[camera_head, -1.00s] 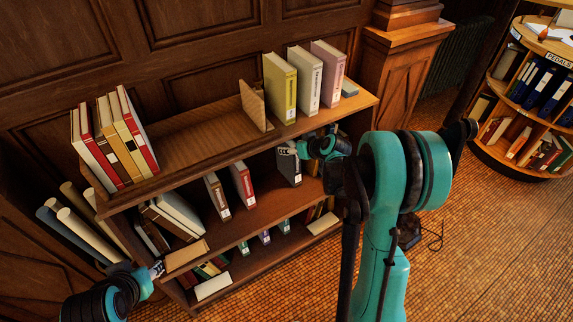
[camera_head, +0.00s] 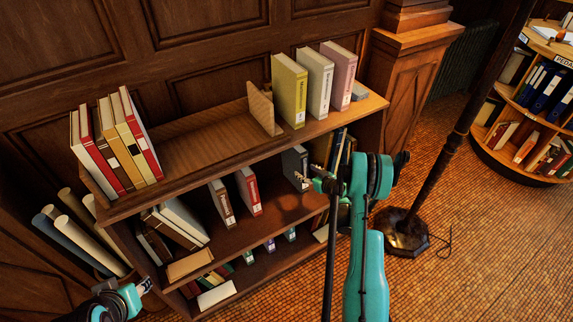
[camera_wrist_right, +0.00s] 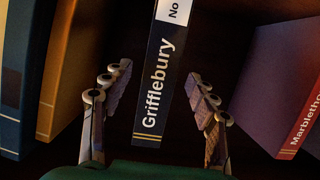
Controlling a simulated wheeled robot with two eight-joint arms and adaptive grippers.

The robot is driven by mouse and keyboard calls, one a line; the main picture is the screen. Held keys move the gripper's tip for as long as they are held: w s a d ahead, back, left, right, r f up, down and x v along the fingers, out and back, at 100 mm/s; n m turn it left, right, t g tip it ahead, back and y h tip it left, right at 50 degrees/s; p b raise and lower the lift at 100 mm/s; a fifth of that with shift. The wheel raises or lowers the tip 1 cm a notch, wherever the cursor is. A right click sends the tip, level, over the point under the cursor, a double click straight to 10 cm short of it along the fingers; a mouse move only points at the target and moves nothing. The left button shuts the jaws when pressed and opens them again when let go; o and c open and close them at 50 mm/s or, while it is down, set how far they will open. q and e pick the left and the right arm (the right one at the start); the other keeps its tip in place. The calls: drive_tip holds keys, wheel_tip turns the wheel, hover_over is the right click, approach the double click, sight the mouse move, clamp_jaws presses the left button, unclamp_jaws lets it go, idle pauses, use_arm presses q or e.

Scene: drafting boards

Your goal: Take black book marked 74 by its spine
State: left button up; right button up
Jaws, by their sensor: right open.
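A black book (camera_head: 294,165) stands upright on the middle shelf, its lower part partly behind my right gripper (camera_head: 305,181). In the right wrist view its dark spine (camera_wrist_right: 162,72) reads "Grifflebury", with "No" on a white label above; the number is cut off at the frame's top. My right gripper (camera_wrist_right: 159,76) is open, one finger on each side of the spine, with a visible gap on both sides. My left gripper (camera_head: 142,288) is low at the left, in front of the bookcase's lower left; its jaws are too small to read.
A red book (camera_head: 248,191) and a brown book (camera_head: 221,203) stand to the left on the same shelf. In the right wrist view a maroon book (camera_wrist_right: 290,85) stands right and an orange book (camera_wrist_right: 75,65) left. A lamp stand (camera_head: 405,235) is at right.

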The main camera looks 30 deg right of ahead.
sight(294, 164)
drive_tip(key=shift+d+f, duration=0.1)
drive_tip(key=shift+f, duration=0.4)
drive_tip(key=shift+w+f, duration=0.2)
drive_tip(key=b+x, duration=0.3)
drive_tip(key=x, duration=0.4)
drive_tip(key=shift+f, duration=0.15)
drive_tip(key=shift+w, duration=0.1)
clamp_jaws()
